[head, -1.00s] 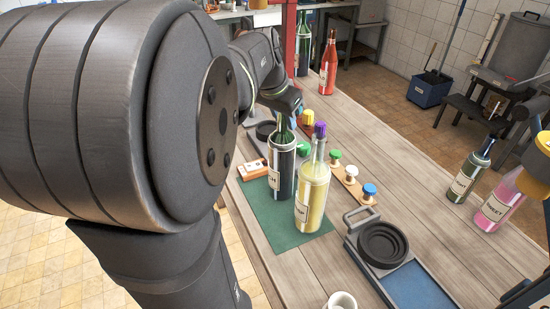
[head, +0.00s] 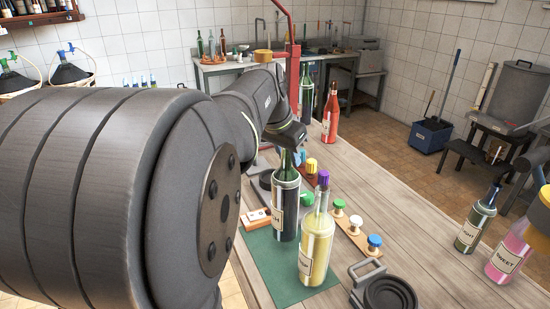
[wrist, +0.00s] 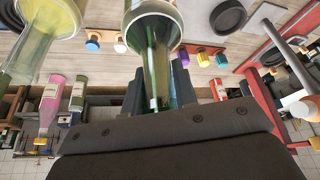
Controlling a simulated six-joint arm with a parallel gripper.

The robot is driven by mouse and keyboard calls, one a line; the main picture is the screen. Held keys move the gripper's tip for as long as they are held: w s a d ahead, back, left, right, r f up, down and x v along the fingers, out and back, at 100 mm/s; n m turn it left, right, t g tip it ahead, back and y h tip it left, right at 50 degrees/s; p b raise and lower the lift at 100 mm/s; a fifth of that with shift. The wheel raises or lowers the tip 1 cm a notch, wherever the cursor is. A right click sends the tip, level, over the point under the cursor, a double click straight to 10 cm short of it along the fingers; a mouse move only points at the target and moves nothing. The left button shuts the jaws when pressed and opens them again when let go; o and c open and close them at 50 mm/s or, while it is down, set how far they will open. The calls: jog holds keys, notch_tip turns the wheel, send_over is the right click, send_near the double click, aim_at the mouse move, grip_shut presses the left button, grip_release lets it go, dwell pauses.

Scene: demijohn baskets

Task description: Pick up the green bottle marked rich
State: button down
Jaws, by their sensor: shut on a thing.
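A dark green bottle (head: 286,208) is upright over the green mat (head: 290,283), beside a pale yellow bottle. Its white label is turned partly away, and only its last letters show, seemingly ending in H. My gripper (head: 292,146) is at the top of this bottle, and its fingers are mostly hidden in the head view. In the wrist view the bottle's green neck (wrist: 158,70) passes between the two dark fingers of my gripper (wrist: 160,92), which are shut on it. I cannot tell whether its base touches the mat.
The yellow bottle (head: 316,247) stands close at the right. Another green bottle (head: 476,222) and a pink bottle (head: 508,252) stand at the far right. A red bottle (head: 330,115) and red stand (head: 293,70) are behind.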

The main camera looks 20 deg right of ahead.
jog(key=shift+r, duration=3.05)
